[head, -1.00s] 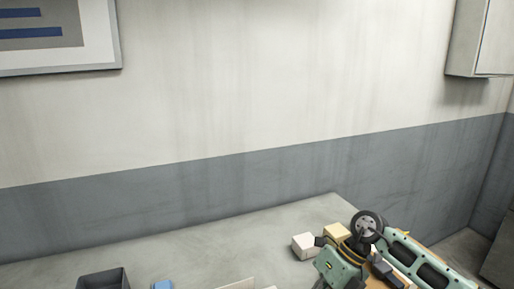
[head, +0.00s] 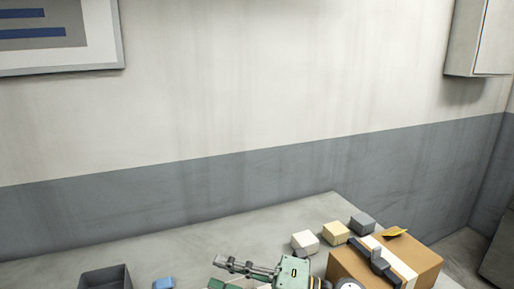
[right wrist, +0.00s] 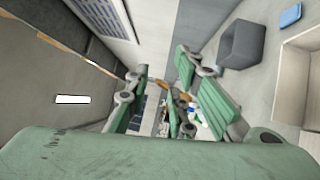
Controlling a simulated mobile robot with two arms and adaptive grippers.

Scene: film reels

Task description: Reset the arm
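My right gripper (head: 232,272), green with grey links, is at the bottom middle of the head view, pointing left over the table. In the right wrist view its two green fingers (right wrist: 175,100) stand apart. Nothing is clearly held between them, though the area beyond is cluttered and small. My left gripper is not in view. No film reel can be made out for certain.
A brown box (head: 415,262) with a dark object (head: 374,257) on top stands at the table's right. A white block (head: 305,242), a yellowish block (head: 336,233) and a grey block (head: 362,223) lie beside it. A dark bin (head: 105,278) and a blue block (head: 163,284) are left.

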